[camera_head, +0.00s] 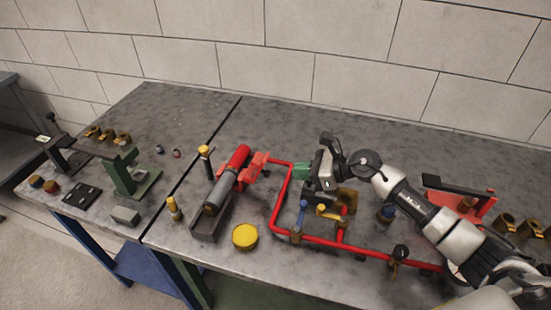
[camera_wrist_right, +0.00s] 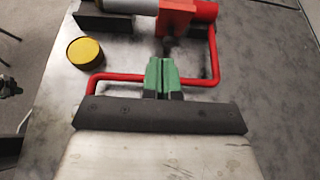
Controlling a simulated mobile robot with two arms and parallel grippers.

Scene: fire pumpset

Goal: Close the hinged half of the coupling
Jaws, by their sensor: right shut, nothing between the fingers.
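The red coupling (camera_head: 252,168) sits at the end of the red pipe, beside the red and grey cylinder. It shows as a red block at the top of the right wrist view (camera_wrist_right: 178,18). I cannot tell its hinged half from its fixed half, or how far it stands open. My right gripper (camera_head: 300,171) has green fingertips, shut and empty, just right of the pipe's upper bend and apart from the coupling. In the right wrist view its green fingertips (camera_wrist_right: 160,74) are together, pointing toward the red block. My left gripper is not in view.
A red pipe loop (camera_head: 277,208) with valves runs in front of my right arm. The cylinder (camera_head: 219,191) lies in a grey cradle. A yellow disc (camera_head: 245,236) lies near the front edge. A green stand (camera_head: 127,173) is at the left, and a red bracket (camera_head: 462,205) at the right.

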